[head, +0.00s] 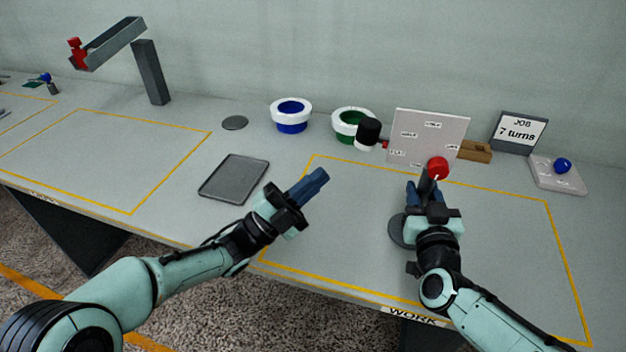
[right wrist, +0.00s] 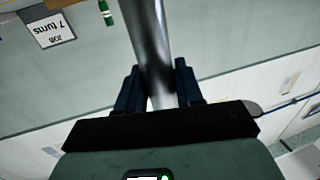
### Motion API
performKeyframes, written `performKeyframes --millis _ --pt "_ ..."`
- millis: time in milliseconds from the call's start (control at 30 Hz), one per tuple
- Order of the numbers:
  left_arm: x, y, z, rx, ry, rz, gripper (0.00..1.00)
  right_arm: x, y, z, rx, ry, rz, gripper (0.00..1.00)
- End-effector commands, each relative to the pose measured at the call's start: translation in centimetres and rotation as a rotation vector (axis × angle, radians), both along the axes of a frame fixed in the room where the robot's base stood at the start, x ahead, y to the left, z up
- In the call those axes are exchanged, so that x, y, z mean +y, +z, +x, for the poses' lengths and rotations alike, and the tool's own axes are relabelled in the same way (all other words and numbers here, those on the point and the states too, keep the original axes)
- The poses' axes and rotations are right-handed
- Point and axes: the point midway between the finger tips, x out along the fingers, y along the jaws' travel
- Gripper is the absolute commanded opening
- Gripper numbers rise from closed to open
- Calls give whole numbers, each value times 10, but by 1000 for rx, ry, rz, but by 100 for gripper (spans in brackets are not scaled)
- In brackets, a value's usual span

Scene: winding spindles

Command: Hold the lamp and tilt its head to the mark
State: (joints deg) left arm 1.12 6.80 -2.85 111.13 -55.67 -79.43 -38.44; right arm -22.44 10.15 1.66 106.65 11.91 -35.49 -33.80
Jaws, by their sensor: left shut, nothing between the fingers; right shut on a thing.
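My right gripper (head: 424,190) is shut on the lamp's grey post (right wrist: 150,45), which runs up between the fingers in the right wrist view. The lamp's round dark base (head: 397,231) shows beside my right wrist, partly hidden. A red ball (head: 437,167) with a small white line sits at the top of the post. Behind it stands a pale board (head: 428,124) with several small labels, too small to read. A black lamp head (head: 368,130) with a white rim is left of the board; its link to the post is hidden. My left gripper (head: 318,178) is shut and empty, left of the lamp.
A grey tray (head: 234,178), a grey disc (head: 235,122), a blue-white spool (head: 291,117) and a green-white spool (head: 345,122) stand to the left. A "7 turns" sign (head: 519,131) and a blue-knobbed plate (head: 558,181) are at right. The yellow-outlined area between the grippers is clear.

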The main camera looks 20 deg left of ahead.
Motion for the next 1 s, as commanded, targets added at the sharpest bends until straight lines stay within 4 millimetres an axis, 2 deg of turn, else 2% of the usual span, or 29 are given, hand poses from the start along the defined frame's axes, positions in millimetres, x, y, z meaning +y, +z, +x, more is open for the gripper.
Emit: performKeyframes --millis 33,400,1000 --pt "-7 5 6 -2 -4 0 0 0 -10 0 21 1 -6 0" --pt "-39 33 39 2 -2 -4 0 0 -10 0 21 1 -6 0" --pt "-42 39 43 3 -2 11 0 0 -10 0 21 1 -6 0"
